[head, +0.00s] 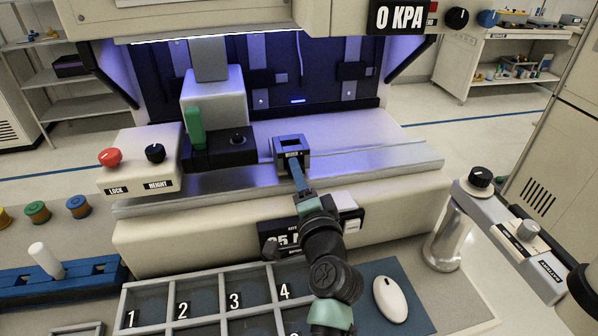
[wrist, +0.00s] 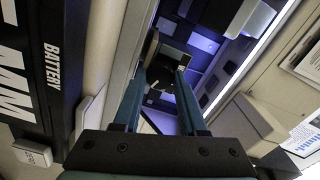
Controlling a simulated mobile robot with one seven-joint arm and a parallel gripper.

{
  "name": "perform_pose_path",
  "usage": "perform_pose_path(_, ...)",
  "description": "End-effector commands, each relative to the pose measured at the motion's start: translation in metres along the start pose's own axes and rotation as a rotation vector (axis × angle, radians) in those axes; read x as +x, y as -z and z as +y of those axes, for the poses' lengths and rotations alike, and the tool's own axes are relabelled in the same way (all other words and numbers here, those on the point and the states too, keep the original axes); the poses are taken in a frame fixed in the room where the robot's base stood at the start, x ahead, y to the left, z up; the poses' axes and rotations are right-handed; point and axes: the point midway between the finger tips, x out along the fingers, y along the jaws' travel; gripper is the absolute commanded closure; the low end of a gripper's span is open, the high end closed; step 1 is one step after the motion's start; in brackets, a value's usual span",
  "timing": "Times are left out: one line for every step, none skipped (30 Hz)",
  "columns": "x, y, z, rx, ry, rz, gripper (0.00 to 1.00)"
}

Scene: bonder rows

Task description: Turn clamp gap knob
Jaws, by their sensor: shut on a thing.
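The fingers are shut on this block, though the exact contact is hard to see. In the wrist view, my gripper's two fingers (wrist: 165,74) stand apart, and the thing between their tips is dark and unclear. A black display (head: 270,241) on the machine's front is partly covered by my arm; it ends in "MM" in the wrist view (wrist: 15,85). I cannot pick out a knob labelled for the clamp gap.
A red LOCK knob (head: 110,157) and black HEIGHT knob (head: 155,152) sit on the left box. A numbered tray (head: 180,294), white mouse (head: 390,298) and right-hand panel with a black knob (head: 480,177) are nearby.

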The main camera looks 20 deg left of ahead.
Motion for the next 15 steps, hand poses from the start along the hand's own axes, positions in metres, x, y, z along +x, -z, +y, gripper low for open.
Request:
perform_pose_path(-0.0002, -0.0002, 0.0001, 0.028, -0.002, -0.001, 1.0)
perform_pose_path(-0.0002, -0.0002, 0.0001, 0.043, -0.002, -0.001, 1.0)
perform_pose_path(-0.0002, -0.0003, 0.0002, 0.062, -0.003, -0.001, 1.0)
perform_pose_path(-0.0002, -0.0003, 0.0003, 0.076, -0.003, -0.001, 1.0)
perform_pose_path(-0.0002, -0.0003, 0.0003, 0.087, -0.002, -0.001, 1.0)
perform_pose_path(-0.0002, -0.0003, 0.0004, 0.102, -0.002, -0.001, 1.0)
perform_pose_path(-0.0002, -0.0003, 0.0005, 0.112, -0.002, -0.001, 1.0)
perform_pose_path(-0.0002, -0.0004, 0.0005, 0.12, -0.002, -0.001, 1.0)
perform_pose_path(-0.0002, -0.0004, 0.0006, 0.129, -0.002, -0.001, 1.0)
perform_pose_path(-0.0002, -0.0004, 0.0007, 0.136, -0.002, -0.001, 1.0)
perform_pose_path(-0.0002, -0.0004, 0.0007, 0.142, -0.002, -0.001, 1.0)
perform_pose_path(-0.0002, -0.0004, 0.0008, 0.148, -0.002, -0.001, 1.0)
perform_pose_path(-0.0002, -0.0005, 0.0009, 0.152, -0.002, -0.001, 1.0)
perform_pose_path(-0.0002, -0.0005, 0.0009, 0.155, -0.002, -0.001, 1.0)
perform_pose_path(-0.0002, -0.0005, 0.001, 0.158, -0.002, -0.001, 1.0)
